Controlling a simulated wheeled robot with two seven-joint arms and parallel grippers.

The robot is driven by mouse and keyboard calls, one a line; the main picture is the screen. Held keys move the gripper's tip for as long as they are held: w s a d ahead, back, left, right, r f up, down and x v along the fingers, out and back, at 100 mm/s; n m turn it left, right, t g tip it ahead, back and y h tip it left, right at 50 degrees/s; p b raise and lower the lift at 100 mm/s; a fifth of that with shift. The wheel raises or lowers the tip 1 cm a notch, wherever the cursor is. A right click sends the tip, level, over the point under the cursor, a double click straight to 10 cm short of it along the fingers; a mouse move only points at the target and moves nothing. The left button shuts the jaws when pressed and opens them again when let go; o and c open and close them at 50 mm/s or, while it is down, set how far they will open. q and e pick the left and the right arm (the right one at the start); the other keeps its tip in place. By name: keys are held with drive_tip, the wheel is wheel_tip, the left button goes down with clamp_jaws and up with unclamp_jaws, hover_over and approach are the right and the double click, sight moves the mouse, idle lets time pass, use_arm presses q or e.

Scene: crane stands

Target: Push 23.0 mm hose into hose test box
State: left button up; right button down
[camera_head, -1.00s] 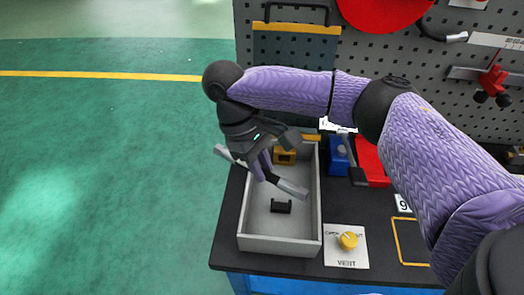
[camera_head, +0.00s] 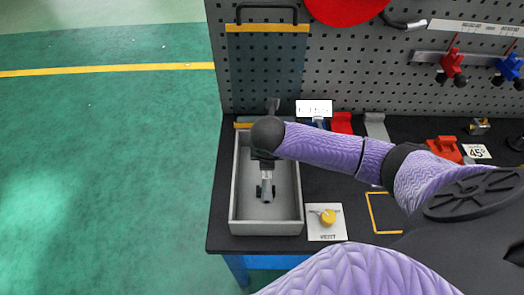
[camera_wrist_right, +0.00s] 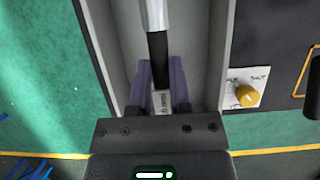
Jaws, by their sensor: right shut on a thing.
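The hose test box is the open grey tray (camera_head: 235,205) on the black bench; its wall also shows in the right wrist view (camera_wrist_right: 220,45). My right gripper (camera_wrist_right: 160,78) is shut on the hose (camera_wrist_right: 154,14), which has a pale grey end, a black stretch and a printed label between the fingers. In the head view the hose's near end (camera_head: 266,184) points toward the front of the box, at the black clip (camera_head: 259,191). I cannot tell whether it touches the clip. My wrist hides the hose's middle and the box's far part. My left gripper is not in view.
A yellow vent knob (camera_head: 328,217) on a white plate stands just right of the box. A pegboard (camera_head: 350,70) rises behind the bench. Red clamp blocks (camera_head: 444,148) lie farther right. Green floor (camera_head: 100,180) is open to the left.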

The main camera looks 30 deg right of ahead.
drive_tip(key=shift+r+p, duration=0.3)
drive_tip(key=shift+p, duration=0.35)
wheel_tip(320, 180, down, 9)
drive_tip(key=b, duration=0.5)
drive_tip(key=shift+r, duration=0.1)
drive_tip(key=shift+b, duration=0.35)
drive_tip(key=shift+w+d, duration=0.1)
drive_tip(key=shift+w, duration=0.05)
